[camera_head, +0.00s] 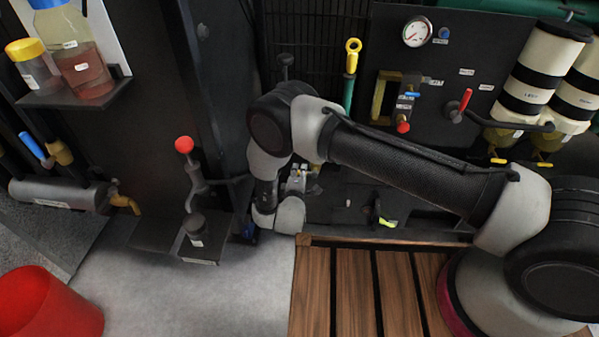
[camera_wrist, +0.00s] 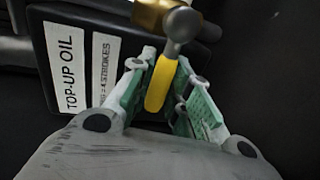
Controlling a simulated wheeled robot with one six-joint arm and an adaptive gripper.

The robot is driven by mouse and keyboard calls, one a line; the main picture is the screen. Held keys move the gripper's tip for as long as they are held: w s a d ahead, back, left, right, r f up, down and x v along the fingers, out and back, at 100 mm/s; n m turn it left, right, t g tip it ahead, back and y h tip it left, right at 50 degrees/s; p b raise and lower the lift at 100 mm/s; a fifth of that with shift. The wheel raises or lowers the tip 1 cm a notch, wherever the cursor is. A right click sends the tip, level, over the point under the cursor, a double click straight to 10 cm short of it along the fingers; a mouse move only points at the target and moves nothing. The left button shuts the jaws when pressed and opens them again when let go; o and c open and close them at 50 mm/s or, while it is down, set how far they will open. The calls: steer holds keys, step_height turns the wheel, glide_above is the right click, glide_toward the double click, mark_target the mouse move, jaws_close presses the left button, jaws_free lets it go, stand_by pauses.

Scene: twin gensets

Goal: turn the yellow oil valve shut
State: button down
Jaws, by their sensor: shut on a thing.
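The yellow oil valve's lever (camera_wrist: 161,82) stands between my fingers in the wrist view, below a round grey metal knob and a brass body (camera_wrist: 150,14). My gripper (camera_wrist: 160,88) is shut on this lever, with green pads on both sides of it. In the head view my gripper (camera_head: 299,180) is small and partly hidden by my own arm. The valve cannot be made out clearly there.
A dark plate with a "TOP-UP OIL" label (camera_wrist: 75,65) is close beside my fingers. In the head view a red-knobbed lever (camera_head: 184,145) stands left of my arm. A wooden slatted deck (camera_head: 345,290) lies in front, and a red bucket (camera_head: 45,305) stands lower left.

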steer(key=shift+f, duration=0.1)
stand_by(0.3)
steer(key=c, duration=1.3)
jaws_free()
steer(key=shift+s, duration=0.15)
steer(key=s+r, duration=0.2)
steer(key=s, duration=0.9)
steer(key=shift+s+a+r, duration=0.2)
steer(key=shift+s, duration=0.05)
